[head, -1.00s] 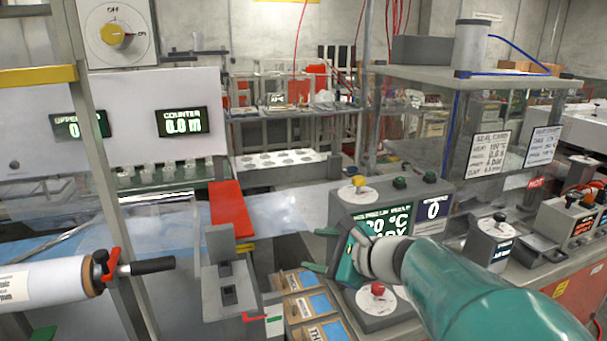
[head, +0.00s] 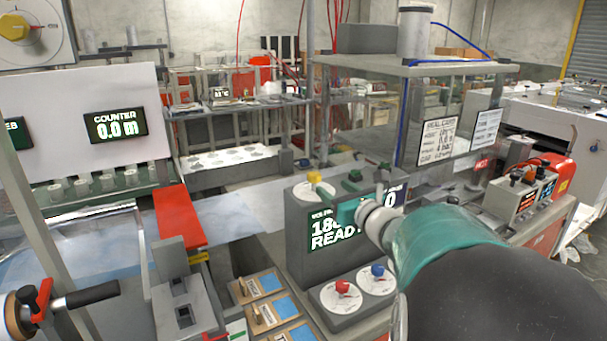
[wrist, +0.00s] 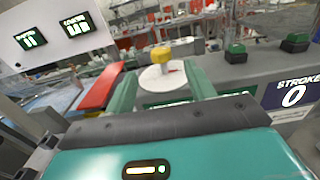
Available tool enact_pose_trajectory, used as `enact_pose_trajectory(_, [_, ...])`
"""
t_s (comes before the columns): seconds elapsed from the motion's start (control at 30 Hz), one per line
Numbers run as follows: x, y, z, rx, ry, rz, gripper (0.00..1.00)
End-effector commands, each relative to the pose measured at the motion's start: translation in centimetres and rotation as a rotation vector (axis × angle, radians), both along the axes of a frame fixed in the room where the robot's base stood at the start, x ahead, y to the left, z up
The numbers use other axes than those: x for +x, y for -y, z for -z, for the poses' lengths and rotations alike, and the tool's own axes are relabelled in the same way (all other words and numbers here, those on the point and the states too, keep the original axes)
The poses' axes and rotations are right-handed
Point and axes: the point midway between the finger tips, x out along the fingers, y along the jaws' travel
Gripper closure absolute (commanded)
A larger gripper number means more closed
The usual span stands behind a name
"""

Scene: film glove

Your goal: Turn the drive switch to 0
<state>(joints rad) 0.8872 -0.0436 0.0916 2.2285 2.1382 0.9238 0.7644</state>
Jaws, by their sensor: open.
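A yellow knob on a round white dial (wrist: 161,56) stands on top of the grey control console, between my gripper's fingers as seen in the wrist view, beyond their tips. It also shows in the head view (head: 314,178). A second yellow knob on a white OFF/ON dial (head: 12,27) is on the upper left panel. I cannot read which one is the drive switch. My gripper (wrist: 161,73) is open and empty. In the head view my gripper (head: 352,196) is in front of the console and covers part of its displays.
Green buttons (wrist: 295,42) stand on the console top right of the knob. Red (head: 342,287) and blue (head: 377,270) knobs sit lower on the console. A red bar (head: 178,217) is to the left. A clear-walled enclosure (head: 450,110) stands behind right.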

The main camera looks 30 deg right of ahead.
Motion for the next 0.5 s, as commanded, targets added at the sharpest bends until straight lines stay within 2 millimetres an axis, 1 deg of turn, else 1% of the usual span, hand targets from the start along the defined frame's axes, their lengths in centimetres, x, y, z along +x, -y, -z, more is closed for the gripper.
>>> enact_pose_trajectory(0.03, [1.0, 0.1, 0.1, 0.002, -0.001, -0.001, 0.45])
enact_pose_trajectory(0.3, [6.6, 0.3, 0.1, 0.001, 0.000, -0.003, 0.45])
enact_pose_trajectory(0.4, [8.4, 0.3, 0.1, 0.001, 0.000, -0.002, 0.45])
enact_pose_trajectory(0.5, [9.7, 0.5, 0.0, -0.001, 0.000, -0.001, 0.45])
